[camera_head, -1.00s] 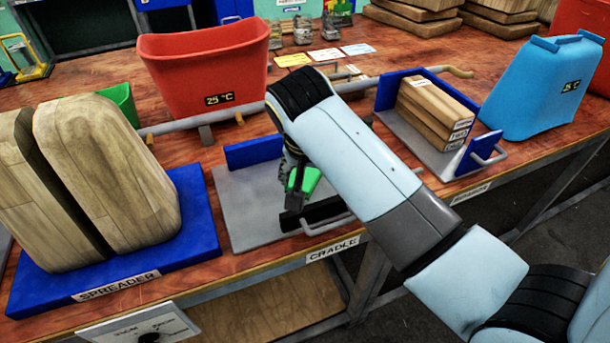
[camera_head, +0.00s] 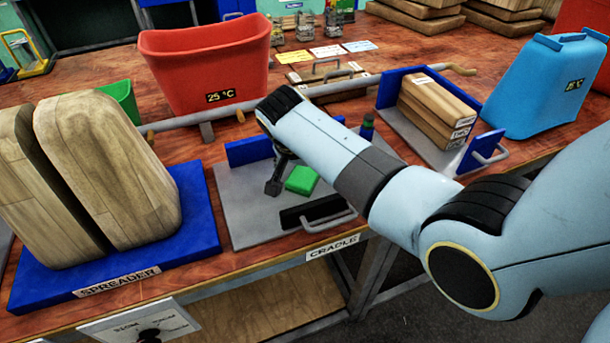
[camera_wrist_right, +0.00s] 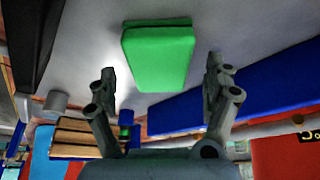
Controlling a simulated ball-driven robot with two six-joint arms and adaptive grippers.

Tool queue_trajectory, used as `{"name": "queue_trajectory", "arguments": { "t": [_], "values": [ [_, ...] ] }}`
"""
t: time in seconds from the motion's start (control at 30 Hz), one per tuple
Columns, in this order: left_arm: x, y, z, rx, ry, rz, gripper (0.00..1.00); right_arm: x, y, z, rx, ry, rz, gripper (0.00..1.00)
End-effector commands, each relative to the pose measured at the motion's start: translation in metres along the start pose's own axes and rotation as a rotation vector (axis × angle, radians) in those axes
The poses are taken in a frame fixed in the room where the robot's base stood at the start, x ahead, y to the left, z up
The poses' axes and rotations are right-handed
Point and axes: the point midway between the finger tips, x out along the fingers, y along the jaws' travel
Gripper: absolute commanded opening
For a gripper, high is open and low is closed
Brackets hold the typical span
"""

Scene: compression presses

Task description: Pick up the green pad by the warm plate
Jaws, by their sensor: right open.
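The green pad (camera_head: 302,180) lies on the grey plate of the cradle (camera_head: 240,210), behind a black bar with a handle. My right gripper (camera_head: 274,186) is just left of the pad, its upper part hidden by my arm. In the right wrist view the pad (camera_wrist_right: 158,58) shows ahead, between the lines of the two spread, empty fingers (camera_wrist_right: 162,82), with clear gaps at both sides. No plate is visibly marked as warm. My left gripper is not in view.
The spreader (camera_head: 190,220) with two large wooden blocks stands left. A red bin (camera_head: 185,75) and long bar (camera_head: 330,88) lie behind. The rammer-side holder with wooden boards (camera_head: 435,110) and a blue bin (camera_head: 535,90) are right.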

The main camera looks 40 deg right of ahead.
Motion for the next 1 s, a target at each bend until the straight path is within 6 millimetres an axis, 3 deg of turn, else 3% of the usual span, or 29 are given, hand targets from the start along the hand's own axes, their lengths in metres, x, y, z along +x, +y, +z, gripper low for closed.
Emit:
{"name": "queue_trajectory", "arguments": {
  "t": [0.1,0.77,1.0],
  "values": [
    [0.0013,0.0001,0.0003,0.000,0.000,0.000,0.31,0.0081,0.0004,0.0003,0.000,0.000,0.001,0.85],
    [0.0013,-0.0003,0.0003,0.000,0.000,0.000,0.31,0.0118,0.0003,0.0019,0.000,0.000,0.000,0.85],
    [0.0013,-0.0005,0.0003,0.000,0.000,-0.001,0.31,0.0120,0.0010,0.0020,0.000,0.000,0.002,0.55]
  ]
}}
